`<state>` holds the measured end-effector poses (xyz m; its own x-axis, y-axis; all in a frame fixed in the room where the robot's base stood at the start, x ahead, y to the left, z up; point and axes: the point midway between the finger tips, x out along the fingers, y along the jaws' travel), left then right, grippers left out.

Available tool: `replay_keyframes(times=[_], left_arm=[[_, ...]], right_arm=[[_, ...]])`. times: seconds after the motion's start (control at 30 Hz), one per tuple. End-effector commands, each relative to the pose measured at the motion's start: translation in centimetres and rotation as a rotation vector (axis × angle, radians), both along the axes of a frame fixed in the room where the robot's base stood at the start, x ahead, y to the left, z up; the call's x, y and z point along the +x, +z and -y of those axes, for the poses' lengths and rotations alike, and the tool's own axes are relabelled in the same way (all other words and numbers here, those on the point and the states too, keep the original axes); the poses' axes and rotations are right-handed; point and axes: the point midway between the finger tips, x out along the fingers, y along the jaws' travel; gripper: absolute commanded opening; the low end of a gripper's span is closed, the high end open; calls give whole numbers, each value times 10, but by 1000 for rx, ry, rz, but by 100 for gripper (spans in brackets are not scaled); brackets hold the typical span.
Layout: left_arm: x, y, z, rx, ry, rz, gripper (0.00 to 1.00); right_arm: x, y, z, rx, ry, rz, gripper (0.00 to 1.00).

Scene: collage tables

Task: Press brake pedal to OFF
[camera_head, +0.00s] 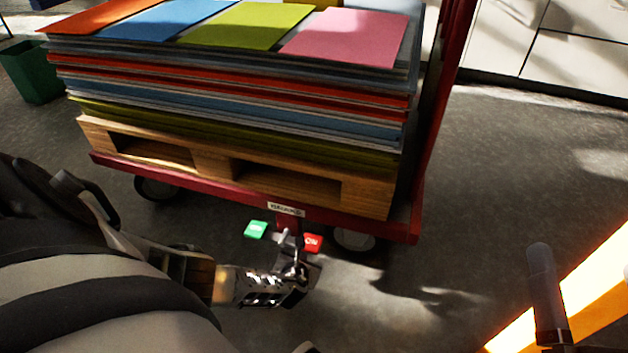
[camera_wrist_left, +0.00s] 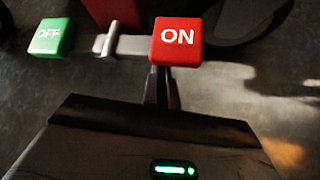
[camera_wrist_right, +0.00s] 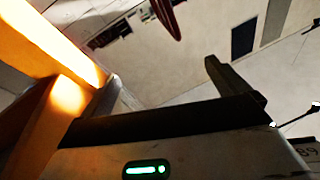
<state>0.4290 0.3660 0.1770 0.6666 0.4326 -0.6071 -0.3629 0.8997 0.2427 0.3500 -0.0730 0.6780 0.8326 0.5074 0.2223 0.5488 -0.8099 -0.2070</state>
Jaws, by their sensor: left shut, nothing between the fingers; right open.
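The brake pedal has a green OFF pad (camera_wrist_left: 48,38) on the left and a red ON pad (camera_wrist_left: 177,41) on the right, joined by a grey metal bar (camera_wrist_left: 133,45). In the head view the green pad (camera_head: 256,229) and red pad (camera_head: 312,242) sit low below the red cart's edge. My left gripper (camera_head: 290,246) is shut and empty near the pedal. In the left wrist view its fingers (camera_wrist_left: 168,84) point at the red pad's lower edge; I cannot tell whether they touch. My right gripper (camera_wrist_right: 175,90) is open and empty, away from the pedal.
A red cart (camera_head: 250,190) carries a wooden pallet (camera_head: 213,160) stacked with coloured sheets (camera_head: 230,92). Its wheels (camera_head: 355,240) flank the pedal. A green bin (camera_head: 32,72) stands at the back left. A bright orange-yellow beam (camera_head: 590,290) is at right. Floor right of the cart is clear.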

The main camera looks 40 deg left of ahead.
Motion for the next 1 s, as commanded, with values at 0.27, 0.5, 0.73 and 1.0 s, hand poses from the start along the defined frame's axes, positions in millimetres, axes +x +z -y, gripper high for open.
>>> replay_keyframes(times=[0.27,0.5,0.73,1.0], left_arm=[[-4,14,-9,0,15,4,0],[-4,18,-10,2,13,5,0],[-3,19,-11,4,14,8,0],[-2,20,-12,7,15,10,0]], right_arm=[[-8,-21,-4,49,26,-197,99],[-12,-30,-5,67,37,-267,99],[-12,-31,-5,70,39,-277,99],[-12,-31,-5,69,39,-275,99]])
